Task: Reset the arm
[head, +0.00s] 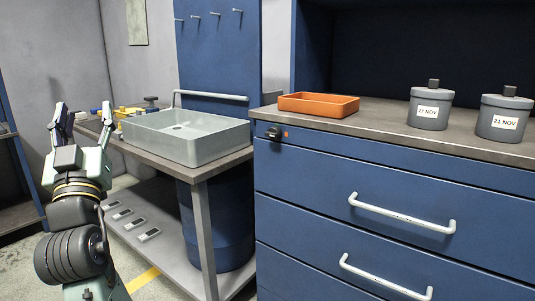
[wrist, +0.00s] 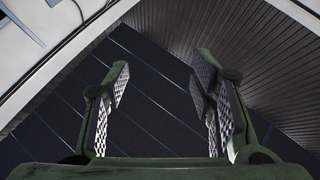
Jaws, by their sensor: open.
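My gripper (head: 83,122) is at the left of the head view, raised and pointing up, with its two dark fingers apart. In the wrist view the gripper (wrist: 160,100) shows its two fingers with pale textured pads wide apart and nothing between them. Beyond the fingers the wrist view shows a dark panelled surface, a ribbed grey surface and a white edge. I cannot tell which part of the room these are.
A grey sink basin (head: 188,137) stands on a bench right of my gripper, with small yellow and blue items behind. A blue drawer cabinet (head: 330,180) carries an orange tray (head: 318,105) and two grey canisters (head: 430,107), (head: 503,114). Small items lie on the lower shelf (head: 165,262).

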